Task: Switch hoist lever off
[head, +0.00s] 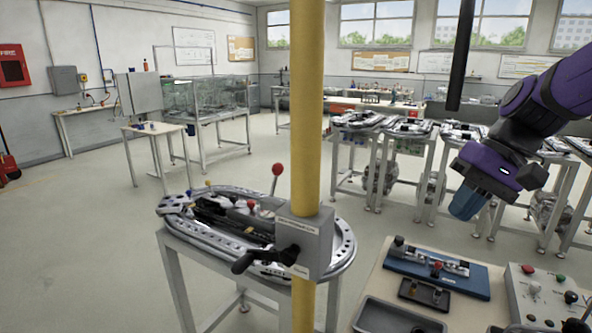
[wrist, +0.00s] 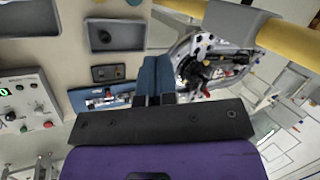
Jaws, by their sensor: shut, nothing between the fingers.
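A grey box (head: 304,243) with a small label too small to read is fixed to a yellow post (head: 307,110). A black lever (head: 265,258) sticks out from the box to the left, roughly level and tilted slightly down to its grip end. In the wrist view the post (wrist: 290,42) and the grey box (wrist: 236,20) show at the upper right; the lever is not clear there. My gripper (head: 465,205) hangs to the right of the post, well apart from the lever. Its blue fingers (wrist: 155,78) are shut and empty.
An oval ring track (head: 345,257) on a metal stand is behind the post, with a red-knobbed lever (head: 277,170) upright on it. A bench (head: 375,285) with trays and a control box (head: 545,297) is at the lower right. Open floor (head: 90,240) is at left.

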